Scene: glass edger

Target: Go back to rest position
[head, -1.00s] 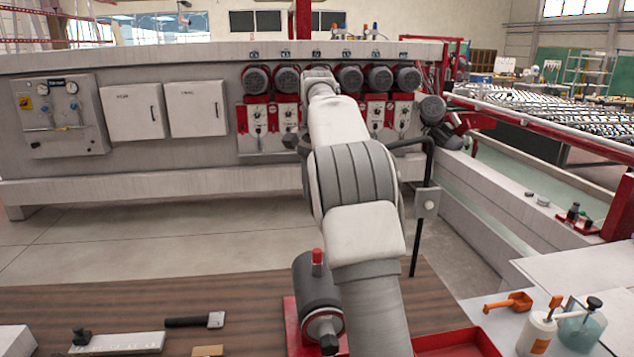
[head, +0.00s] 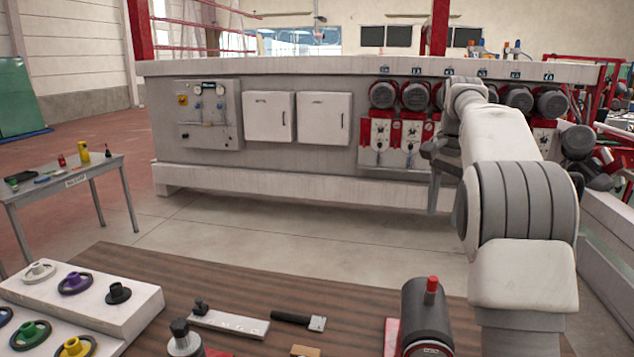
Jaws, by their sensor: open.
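My arm reaches forward from the lower right of the head view, over the wooden bench and towards the grey edging machine (head: 290,185). My gripper (head: 434,152) is at the far end of the arm, small and dark, in front of the machine's red-and-white control boxes (head: 392,145). It is open, and I see nothing held in it. The wrist partly hides it, and its distance from the machine is hard to judge.
The wooden bench (head: 240,283) holds a white rack (head: 125,312) of coloured handwheels, a scraper (head: 300,319) and a dark cylinder with a red knob (head: 426,318). A small side table (head: 110,172) stands at left. The floor (head: 240,215) between bench and machine looks clear.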

